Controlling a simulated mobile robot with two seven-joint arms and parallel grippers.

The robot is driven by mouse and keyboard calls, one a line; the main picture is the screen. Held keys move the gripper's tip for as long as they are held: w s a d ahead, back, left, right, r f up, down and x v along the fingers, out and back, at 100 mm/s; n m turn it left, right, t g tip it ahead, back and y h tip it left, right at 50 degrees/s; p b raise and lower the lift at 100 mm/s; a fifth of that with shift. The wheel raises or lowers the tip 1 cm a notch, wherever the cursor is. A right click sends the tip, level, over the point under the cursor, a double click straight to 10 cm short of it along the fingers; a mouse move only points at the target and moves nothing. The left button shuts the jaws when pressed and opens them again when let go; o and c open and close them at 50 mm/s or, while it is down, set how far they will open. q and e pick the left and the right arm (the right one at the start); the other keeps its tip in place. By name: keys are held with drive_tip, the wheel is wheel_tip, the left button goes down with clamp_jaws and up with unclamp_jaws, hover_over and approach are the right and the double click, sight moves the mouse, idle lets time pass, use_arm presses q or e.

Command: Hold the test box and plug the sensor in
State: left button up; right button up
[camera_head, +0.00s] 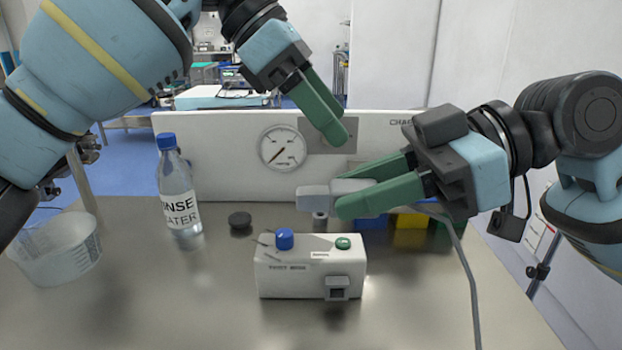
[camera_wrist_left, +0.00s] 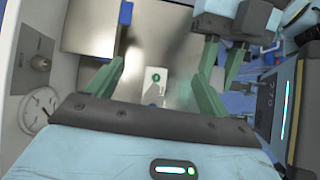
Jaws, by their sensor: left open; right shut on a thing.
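The white test box (camera_head: 290,275) stands upright on the metal table, with a blue knob (camera_head: 284,238) and a green button (camera_head: 343,242) on top. A grey socket (camera_head: 338,288) sits low on its front right. My right gripper (camera_head: 352,196) is shut on the grey sensor plug (camera_head: 316,199) and holds it above and behind the box, pointing left. A grey cable (camera_head: 465,262) hangs from it. My left gripper (camera_head: 337,122) is open and empty, high above the box near the back panel. In the left wrist view the box (camera_wrist_left: 152,92) shows between its fingers.
A rinse water bottle (camera_head: 180,200) and a clear beaker (camera_head: 60,250) stand on the left. A dark round cap (camera_head: 240,220) lies behind the box. Blue and yellow bins (camera_head: 410,230) stand back right. A panel with a gauge (camera_head: 283,148) closes the back. The front table is clear.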

sight(311, 245)
use_arm(q)
drive_tip(key=f+y, duration=0.2)
drive_tip(key=s+a+f+y, duration=0.1)
drive_tip(key=f+y, duration=0.4)
drive_tip(key=f, duration=0.1)
drive_tip(key=shift+s+a+f+n+t+y, duration=0.2)
drive_tip(key=shift+a+f+n+t+y, duration=0.1)
drive_tip(key=shift+a+y, duration=0.1)
wheel_tip(311, 245, down, 12)
drive_tip(key=shift+c, duration=0.3)
